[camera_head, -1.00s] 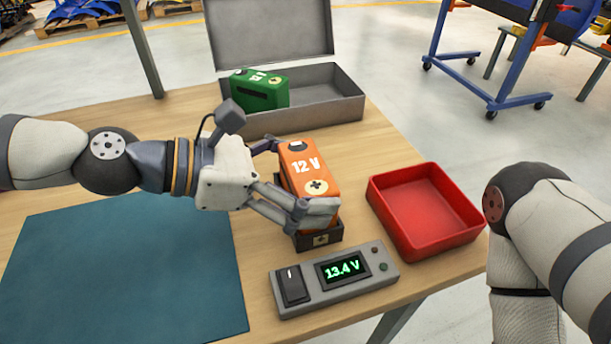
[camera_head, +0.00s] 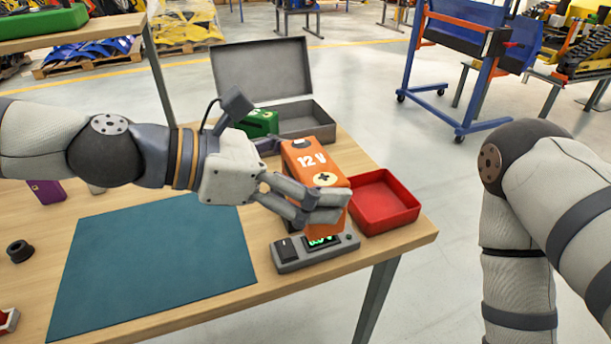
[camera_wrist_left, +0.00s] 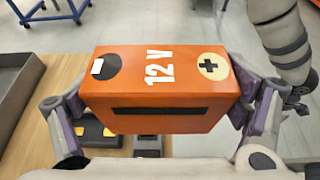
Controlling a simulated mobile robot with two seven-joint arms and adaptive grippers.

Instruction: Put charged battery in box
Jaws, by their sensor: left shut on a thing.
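An orange 12 V battery (camera_head: 318,172) is gripped between the fingers of my left gripper (camera_head: 308,180). The left wrist view shows the battery (camera_wrist_left: 160,90) with a finger pad on each end. The battery hangs above a dark cradle (camera_wrist_left: 97,133) with yellow contacts, apart from it. The grey metal box (camera_head: 312,124) stands open behind the battery, its lid (camera_head: 262,70) raised. A green battery (camera_head: 259,123) sits in the box's left part. The grey meter (camera_head: 288,252) lies in front; its green display is partly hidden by the orange battery.
A red tray (camera_head: 388,216) stands right of the battery, near the table's right edge. A teal mat (camera_head: 150,262) covers the front left. A purple block (camera_head: 46,191) and a black ring (camera_head: 20,250) lie further left. The box's right part looks empty.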

